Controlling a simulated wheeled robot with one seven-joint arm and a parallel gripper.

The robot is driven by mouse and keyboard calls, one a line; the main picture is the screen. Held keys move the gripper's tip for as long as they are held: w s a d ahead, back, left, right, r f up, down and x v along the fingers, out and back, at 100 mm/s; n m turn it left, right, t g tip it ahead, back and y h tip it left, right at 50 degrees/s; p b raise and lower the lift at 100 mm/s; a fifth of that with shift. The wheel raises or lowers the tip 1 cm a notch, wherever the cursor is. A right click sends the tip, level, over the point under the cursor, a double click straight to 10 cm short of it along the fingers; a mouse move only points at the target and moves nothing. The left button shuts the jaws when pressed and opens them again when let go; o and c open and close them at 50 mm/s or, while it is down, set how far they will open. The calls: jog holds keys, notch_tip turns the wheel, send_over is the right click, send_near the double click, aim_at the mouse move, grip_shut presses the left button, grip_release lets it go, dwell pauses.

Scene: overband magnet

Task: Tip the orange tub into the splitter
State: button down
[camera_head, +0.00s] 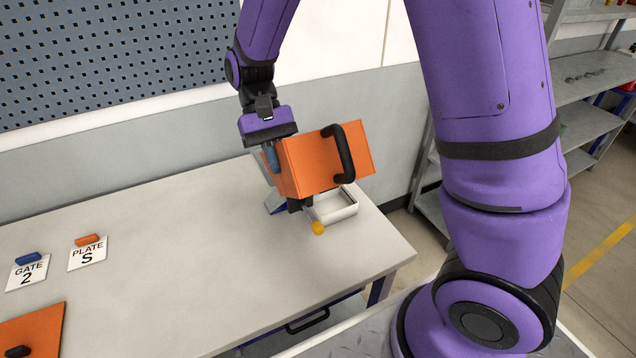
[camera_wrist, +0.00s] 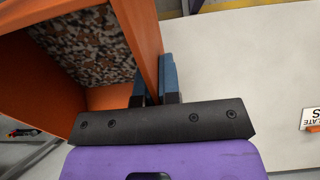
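The orange tub (camera_head: 308,165), with a black handle on its side, is held in the air over the right part of the bench and looks tilted. In the wrist view the tub (camera_wrist: 150,35) shows its open side and a mix of brown, grey and white bits inside. My gripper (camera_head: 271,157) has its blue-grey fingers on either side of the tub's wall; the wrist view shows the fingers (camera_wrist: 157,80) gripping it. Below the tub is what looks like the splitter, mostly hidden, with a yellow knob (camera_head: 318,228) and a white tray (camera_head: 340,207) beside it.
On the bench (camera_head: 190,285) lie a GATE 2 card (camera_head: 27,273) with a blue piece and a PLATE S card (camera_head: 88,254) with an orange piece. An orange thing with a black handle (camera_head: 30,335) is at lower left. The bench's middle is clear. Shelves (camera_head: 590,90) stand at right.

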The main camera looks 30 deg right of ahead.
jog(key=shift+w+r+g, duration=0.3)
jog(key=shift+r+g, duration=0.2)
jog(key=shift+w+r+g, duration=0.3)
jog(key=shift+r+g, duration=0.2)
jog(key=shift+w+r+g, duration=0.75)
jog(key=shift+r+g, duration=0.15)
dwell(0.4)
jog(key=shift+w+r+g, duration=0.75)
jog(key=shift+w+g, duration=0.1)
jog(key=shift+g, duration=0.05)
jog(key=shift+r, duration=0.1)
